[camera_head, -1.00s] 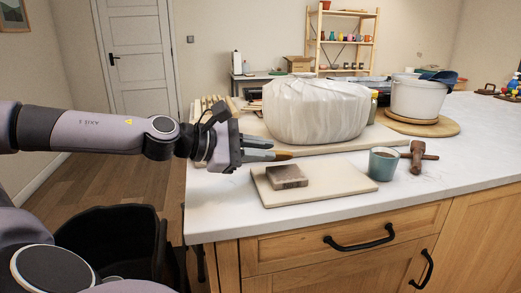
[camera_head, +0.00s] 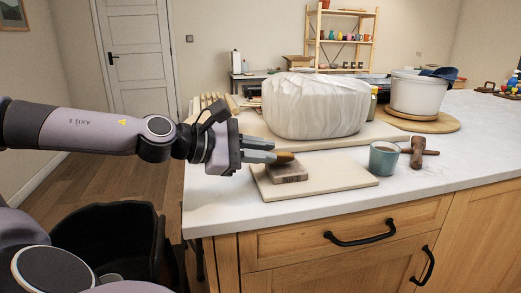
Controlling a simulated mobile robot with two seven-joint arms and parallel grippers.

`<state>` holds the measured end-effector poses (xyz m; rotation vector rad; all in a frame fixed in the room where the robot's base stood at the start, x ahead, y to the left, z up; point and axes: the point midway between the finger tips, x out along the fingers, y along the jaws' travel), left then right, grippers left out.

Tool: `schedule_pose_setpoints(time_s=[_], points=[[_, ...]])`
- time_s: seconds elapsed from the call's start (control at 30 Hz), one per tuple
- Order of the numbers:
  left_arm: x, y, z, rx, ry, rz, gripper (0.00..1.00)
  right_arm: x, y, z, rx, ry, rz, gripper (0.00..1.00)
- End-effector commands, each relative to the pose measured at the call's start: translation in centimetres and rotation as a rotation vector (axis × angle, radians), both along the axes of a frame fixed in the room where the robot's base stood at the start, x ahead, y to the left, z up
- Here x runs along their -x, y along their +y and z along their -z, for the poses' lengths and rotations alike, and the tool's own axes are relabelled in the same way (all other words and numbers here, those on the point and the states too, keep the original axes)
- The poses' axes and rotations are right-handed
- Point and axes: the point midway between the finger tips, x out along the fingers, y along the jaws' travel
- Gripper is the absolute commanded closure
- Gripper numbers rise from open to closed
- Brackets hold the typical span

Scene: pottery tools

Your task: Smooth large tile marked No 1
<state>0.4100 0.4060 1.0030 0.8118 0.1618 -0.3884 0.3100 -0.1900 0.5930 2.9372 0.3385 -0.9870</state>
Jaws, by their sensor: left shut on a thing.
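A small brown block-like tile (camera_head: 289,175) lies on a flat cream board (camera_head: 335,184) near the counter's front edge. No number can be read on it. My left gripper (camera_head: 274,156) comes in from the left and is shut on a small brown-orange tool (camera_head: 286,157), mostly hidden by the fingers. The tool's tip points right and shows over the far part of the tile. I cannot tell whether it touches the tile. My right gripper is not in view.
A teal cup (camera_head: 383,160) and a dark wooden mallet (camera_head: 418,152) stand right of the board. A large plastic-wrapped lump (camera_head: 315,105) sits behind, with a white bucket (camera_head: 418,94) farther right. The front right counter is clear.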

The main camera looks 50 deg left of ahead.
Motion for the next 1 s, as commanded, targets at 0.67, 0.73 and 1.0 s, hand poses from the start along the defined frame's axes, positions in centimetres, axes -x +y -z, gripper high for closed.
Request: schedule_pose_setpoints(time_s=[0.67, 0.73, 1.0], points=[[1.5, -2.3, 0.3, 0.0, 0.002, 0.001, 1.0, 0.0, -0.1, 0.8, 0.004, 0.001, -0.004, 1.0], [1.7, -2.6, 0.3, -0.001, 0.003, 0.0, 1.0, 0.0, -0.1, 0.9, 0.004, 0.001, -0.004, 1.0], [2.1, -3.2, 0.2, 0.0, 0.0, 0.0, 1.0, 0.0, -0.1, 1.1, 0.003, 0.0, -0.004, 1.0]])
